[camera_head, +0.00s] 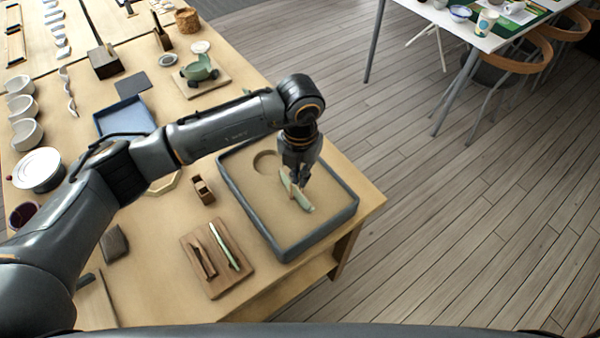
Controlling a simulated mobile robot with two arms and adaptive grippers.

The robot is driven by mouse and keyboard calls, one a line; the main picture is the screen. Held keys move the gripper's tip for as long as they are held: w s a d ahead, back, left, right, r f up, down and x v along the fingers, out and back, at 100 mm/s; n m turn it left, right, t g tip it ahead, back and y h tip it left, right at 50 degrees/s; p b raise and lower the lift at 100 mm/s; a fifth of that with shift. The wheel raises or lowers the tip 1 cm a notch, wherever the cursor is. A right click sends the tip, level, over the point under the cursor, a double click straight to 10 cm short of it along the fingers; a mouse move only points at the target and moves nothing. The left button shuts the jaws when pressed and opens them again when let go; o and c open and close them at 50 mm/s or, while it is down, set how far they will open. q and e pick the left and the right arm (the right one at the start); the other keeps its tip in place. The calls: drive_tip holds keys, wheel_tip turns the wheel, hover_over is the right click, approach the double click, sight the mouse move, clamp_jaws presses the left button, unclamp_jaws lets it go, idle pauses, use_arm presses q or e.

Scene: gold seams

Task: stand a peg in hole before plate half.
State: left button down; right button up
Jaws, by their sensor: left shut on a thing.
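A pale green plate half (303,201) is in the sand-filled grey tray (287,248) on the bench. A small tan piece (286,179), which looks like the peg, is at the fingers of my left gripper (295,183). The gripper points down over the tray and is shut on this piece, right beside the plate half. The fingers hide part of both, and I cannot tell whether the peg's lower end is in a hole. A round hollow (266,162) shows in the sand at the tray's far left. My right gripper is not in view.
A wooden board (217,279) with slim tools lies at the tray's left, and a small wooden block (203,190) stands near the tray. A blue tray (125,118), bowls (27,134) and a green object (200,69) are farther off. Sand at the tray's near side is clear.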

use_arm(q)
drive_tip(key=shift+f+b, duration=0.35)
drive_tip(key=shift+f, duration=0.1)
idle(0.3)
drive_tip(key=c, duration=1.4)
unclamp_jaws()
drive_tip(key=shift+c, duration=0.2)
drive_tip(key=shift+o, duration=0.2)
drive_tip(key=o, duration=0.5)
drive_tip(key=shift+c, duration=0.2)
drive_tip(key=shift+r, duration=0.25)
drive_tip(key=shift+r+p, duration=1.35)
drive_tip(key=shift+r, duration=1.5)
